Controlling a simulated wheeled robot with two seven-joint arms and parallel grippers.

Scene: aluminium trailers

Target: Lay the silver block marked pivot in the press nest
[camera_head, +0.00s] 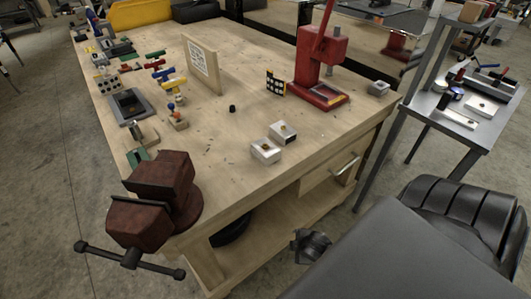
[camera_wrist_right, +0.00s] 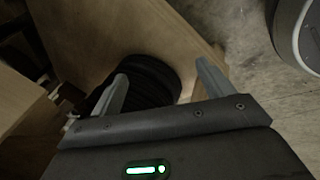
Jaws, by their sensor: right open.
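Two small silver blocks sit side by side on the wooden bench in the head view, a nearer one (camera_head: 265,151) and a farther one (camera_head: 283,132). Another silver block (camera_head: 378,88) is by the bench's right edge, beyond the press. Their markings are too small to read, so I cannot tell which is pivot. The red press (camera_head: 322,62) stands at the right of the bench, with a framed nest area (camera_head: 328,95) at its base. My right gripper (camera_head: 312,246) is low beside the bench front; its fingers (camera_wrist_right: 161,68) are apart and empty in the wrist view. My left gripper is out of view.
A rusty red vise (camera_head: 158,195) is at the near left bench corner. A board with a printed code (camera_head: 201,65) and a yellow-and-black card (camera_head: 276,84) stand upright. A black coiled item (camera_wrist_right: 150,78) is beyond the right fingers. A grey side table (camera_head: 450,112) is at right.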

